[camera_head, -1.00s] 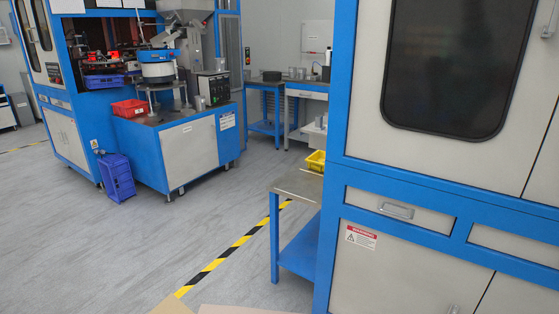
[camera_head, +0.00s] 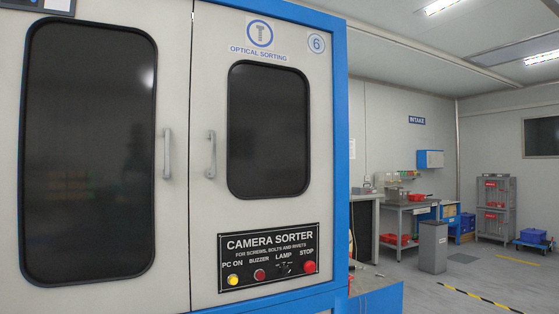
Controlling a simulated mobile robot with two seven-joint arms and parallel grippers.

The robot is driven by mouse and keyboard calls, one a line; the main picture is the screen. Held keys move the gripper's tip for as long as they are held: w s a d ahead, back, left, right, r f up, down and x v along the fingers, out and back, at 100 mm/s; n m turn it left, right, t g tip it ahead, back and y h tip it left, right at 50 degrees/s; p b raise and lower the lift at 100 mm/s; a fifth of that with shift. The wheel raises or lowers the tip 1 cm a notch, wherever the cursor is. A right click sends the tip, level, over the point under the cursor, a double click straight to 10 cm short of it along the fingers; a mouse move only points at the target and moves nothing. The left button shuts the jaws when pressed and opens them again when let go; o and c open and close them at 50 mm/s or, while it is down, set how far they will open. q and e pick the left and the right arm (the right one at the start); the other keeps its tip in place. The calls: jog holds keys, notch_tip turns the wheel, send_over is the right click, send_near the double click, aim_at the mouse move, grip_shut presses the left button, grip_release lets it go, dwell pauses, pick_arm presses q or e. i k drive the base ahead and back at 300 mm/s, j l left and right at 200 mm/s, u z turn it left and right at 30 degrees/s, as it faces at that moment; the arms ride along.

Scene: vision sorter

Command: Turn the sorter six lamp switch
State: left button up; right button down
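The sorter (camera_head: 205,60) is a tall blue-framed cabinet with pale doors, marked with a round 6 label (camera_head: 316,43). Its black control panel (camera_head: 268,251) reads "Camera sorter" and sits low on the right door. The lamp switch (camera_head: 284,268) is a small dark knob under the word LAMP; its exact angle is too small to tell. It sits between the red buzzer button (camera_head: 260,275) and the red stop button (camera_head: 310,267). A yellow PC ON button (camera_head: 233,280) is at the panel's left. Neither of my grippers is in view.
Two grey door handles (camera_head: 167,154) stick out from the sorter doors. To the right are a workbench (camera_head: 405,206), a grey bin (camera_head: 433,246), a crate rack (camera_head: 496,207) and a blue crate on a cart (camera_head: 533,236). The floor at the right is open.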

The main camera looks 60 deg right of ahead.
aim_at(285, 271)
jog(key=z, duration=1.75)
